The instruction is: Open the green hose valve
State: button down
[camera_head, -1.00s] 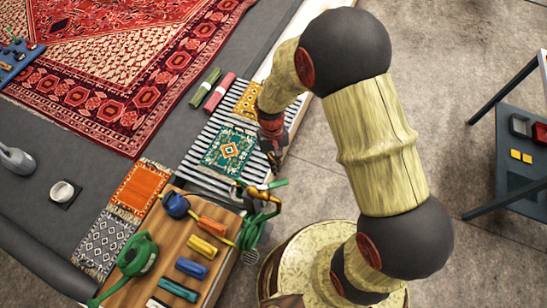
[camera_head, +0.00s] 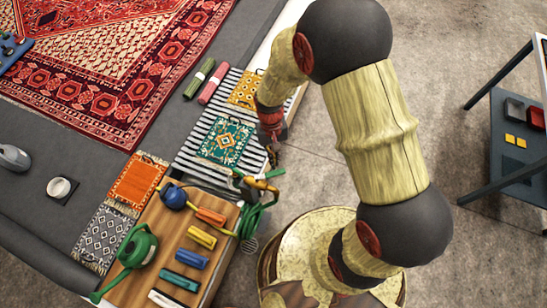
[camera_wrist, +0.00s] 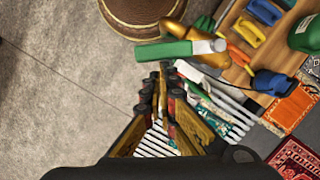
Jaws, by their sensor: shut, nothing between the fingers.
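The hose valve has a brass body (camera_head: 262,185) with a green lever (camera_head: 275,173), at the right edge of the wooden bench beside coiled green hose. In the wrist view the green lever (camera_wrist: 165,51) lies nearly level across the brass body (camera_wrist: 176,30), with a pale grey piece at its right end. My gripper (camera_head: 273,155) is shut and empty, just above the valve in the head view. In the wrist view my gripper (camera_wrist: 163,72) has its fingertips just below the lever; I cannot tell whether they touch it. The valve's underside is hidden.
The wooden bench (camera_head: 215,220) holds a green watering can (camera_head: 137,247), a blue round item (camera_head: 173,196) and several coloured brushes. A dark table (camera_head: 510,150) stands at the right; bare floor lies between.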

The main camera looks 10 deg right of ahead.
jog(key=shift+s+d+m+p, duration=0.15)
jog(key=shift+s+m+p, duration=0.15)
jog(key=shift+m, duration=0.1)
jog(key=shift+s+d+m+y+p, duration=0.3)
jog(key=shift+s+m+p, duration=0.4)
jog(key=shift+m, duration=0.35)
jog(key=shift+s+d+m+y+p, duration=0.25)
jog(key=shift+s+m+p, duration=0.4)
jog(key=shift+m, duration=0.4)
jog(key=shift+s+a, duration=0.1)
jog(key=shift+w, duration=0.65)
jog(key=p, duration=0.3)
send_near(279, 171)
jog(key=w+r, duration=0.2)
jog(key=w, duration=0.3)
jog(key=shift+w+d+f, duration=0.1)
jog(key=shift+d+f, duration=0.1)
jog(key=shift+d, duration=0.2)
